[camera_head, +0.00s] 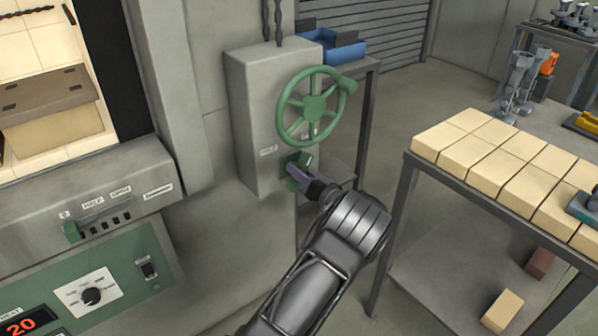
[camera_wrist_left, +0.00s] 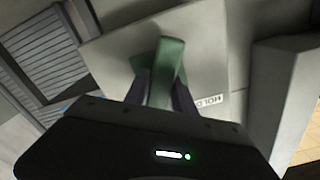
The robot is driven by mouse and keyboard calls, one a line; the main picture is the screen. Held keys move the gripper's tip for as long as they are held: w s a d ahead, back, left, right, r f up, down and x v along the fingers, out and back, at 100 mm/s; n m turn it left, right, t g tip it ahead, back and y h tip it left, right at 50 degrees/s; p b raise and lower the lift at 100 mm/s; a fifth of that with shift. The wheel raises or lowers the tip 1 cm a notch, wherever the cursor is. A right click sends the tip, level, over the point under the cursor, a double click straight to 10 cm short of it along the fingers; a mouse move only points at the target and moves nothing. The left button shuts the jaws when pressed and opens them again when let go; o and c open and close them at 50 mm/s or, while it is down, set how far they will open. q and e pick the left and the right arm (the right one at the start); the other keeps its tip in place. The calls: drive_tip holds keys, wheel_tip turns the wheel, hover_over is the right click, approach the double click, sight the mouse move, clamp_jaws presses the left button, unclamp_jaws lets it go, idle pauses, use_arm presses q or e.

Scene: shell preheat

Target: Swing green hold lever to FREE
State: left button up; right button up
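The green hold lever (camera_head: 289,163) sits on the front of a grey box (camera_head: 247,120), below a green handwheel (camera_head: 314,105). A HOLD label (camera_head: 268,151) is left of and above the lever. Another label behind the wheel is partly hidden and unreadable. My left gripper (camera_head: 298,172) is at the lever and covers part of it. In the left wrist view the lever (camera_wrist_left: 166,68) stands between my two fingers, which press close on both sides. The HOLD label (camera_wrist_left: 208,99) shows upside down beside it. My right gripper is in neither view.
A table of cream bricks (camera_head: 490,155) stands right of my left arm. A blue bin (camera_head: 342,50) rests on a stand behind the box. A green-and-grey control panel (camera_head: 95,285) and an open furnace chamber (camera_head: 45,90) are at the left.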

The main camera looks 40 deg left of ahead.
use_arm(q)
drive_tip(key=o, duration=0.3)
drive_tip(key=v, duration=0.7)
drive_tip(key=shift+d+b, duration=0.3)
drive_tip(key=shift+d, duration=0.1)
drive_tip(key=shift+s+f, duration=0.1)
